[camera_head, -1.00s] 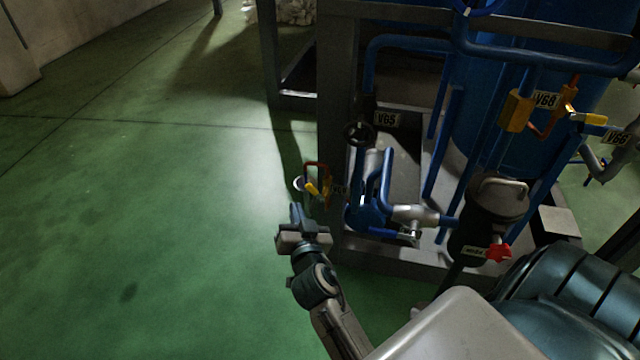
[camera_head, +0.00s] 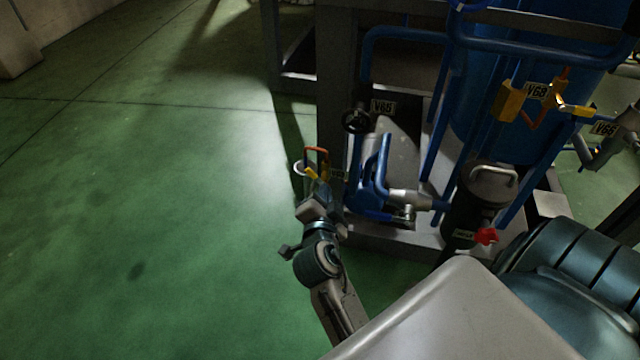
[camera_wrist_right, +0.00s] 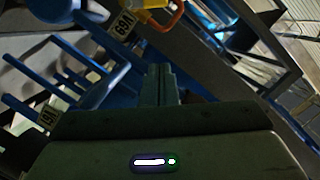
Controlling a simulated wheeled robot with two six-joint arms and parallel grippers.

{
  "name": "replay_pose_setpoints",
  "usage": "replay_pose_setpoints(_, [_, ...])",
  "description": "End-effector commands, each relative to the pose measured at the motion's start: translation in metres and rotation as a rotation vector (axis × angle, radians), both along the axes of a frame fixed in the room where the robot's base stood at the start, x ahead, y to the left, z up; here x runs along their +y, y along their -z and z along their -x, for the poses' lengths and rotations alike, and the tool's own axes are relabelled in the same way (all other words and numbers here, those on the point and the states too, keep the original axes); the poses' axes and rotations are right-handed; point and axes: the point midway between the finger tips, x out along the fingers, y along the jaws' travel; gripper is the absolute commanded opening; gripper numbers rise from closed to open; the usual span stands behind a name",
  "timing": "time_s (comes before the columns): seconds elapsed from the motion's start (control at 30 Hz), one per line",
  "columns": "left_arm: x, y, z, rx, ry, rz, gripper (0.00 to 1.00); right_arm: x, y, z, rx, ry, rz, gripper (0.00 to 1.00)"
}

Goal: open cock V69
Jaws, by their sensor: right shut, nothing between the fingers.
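The cock with the V69 tag (camera_wrist_right: 124,25) is at the top of the right wrist view, with a yellow handle (camera_wrist_right: 150,4) beside an orange bent pipe (camera_wrist_right: 168,17). In the head view, the yellow handle (camera_head: 312,173) and orange pipe (camera_head: 317,151) stand at the left side of the blue-pipe frame. My right gripper (camera_head: 319,187) is just below the handle and partly covers the area beneath it. Its fingers (camera_wrist_right: 160,82) are together and empty, apart from the handle in the wrist view. My left gripper is out of view.
A black handwheel (camera_head: 355,121) by the V65 tag (camera_head: 383,107) and a blue pump (camera_head: 372,195) are right of the cock. A dark pot (camera_head: 480,200) with a red knob (camera_head: 486,236) stands further right. Green floor (camera_head: 150,200) is clear at left.

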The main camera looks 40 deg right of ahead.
Motion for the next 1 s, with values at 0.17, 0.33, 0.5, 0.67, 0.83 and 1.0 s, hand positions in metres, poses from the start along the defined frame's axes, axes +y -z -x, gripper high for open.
replay_pose_setpoints(0.17, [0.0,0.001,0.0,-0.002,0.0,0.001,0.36,-0.016,0.003,-0.019,-0.003,-0.001,0.007,0.0])
replay_pose_setpoints(0.33, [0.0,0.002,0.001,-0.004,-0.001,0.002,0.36,-0.036,0.008,-0.044,-0.001,-0.002,0.007,0.0])
replay_pose_setpoints(0.5, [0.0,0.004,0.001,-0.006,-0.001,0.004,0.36,-0.058,0.014,-0.071,-0.002,-0.001,0.008,0.0])
replay_pose_setpoints(0.67, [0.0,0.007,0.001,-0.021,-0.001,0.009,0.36,-0.048,0.033,-0.085,0.0,0.0,-0.002,0.0])
replay_pose_setpoints(0.83, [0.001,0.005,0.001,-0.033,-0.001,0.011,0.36,-0.041,0.041,-0.093,0.0,0.0,0.002,0.0])
replay_pose_setpoints(1.0, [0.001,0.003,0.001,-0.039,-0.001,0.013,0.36,-0.039,0.043,-0.094,0.0,-0.001,0.001,0.0])
